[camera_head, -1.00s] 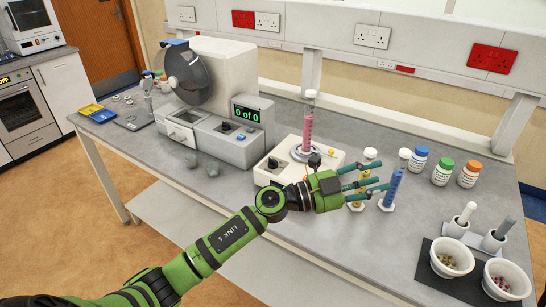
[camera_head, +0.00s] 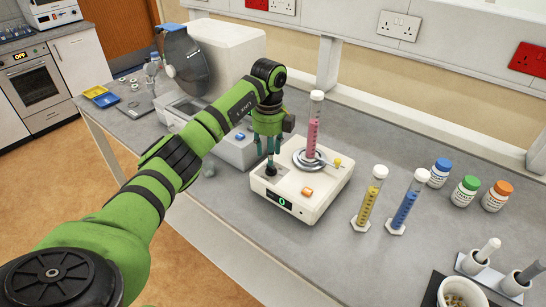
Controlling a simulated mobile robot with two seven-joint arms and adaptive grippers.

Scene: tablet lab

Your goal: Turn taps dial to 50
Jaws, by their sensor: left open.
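The tap device (camera_head: 322,197) is a cream box on the bench with a small display (camera_head: 280,199) reading a green 0. A black dial (camera_head: 270,171) sits on its top left, partly hidden by my fingers. My left gripper (camera_head: 268,160) points down over the dial with its teal fingers apart. The fingertips are at or just around the dial; I cannot tell whether they touch it. A tall cylinder of pink powder (camera_head: 313,135) stands on the device's round plate. My right gripper is not in view.
A larger grey-white machine (camera_head: 230,45) is behind my arm. Bottles and mortars stand further right.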

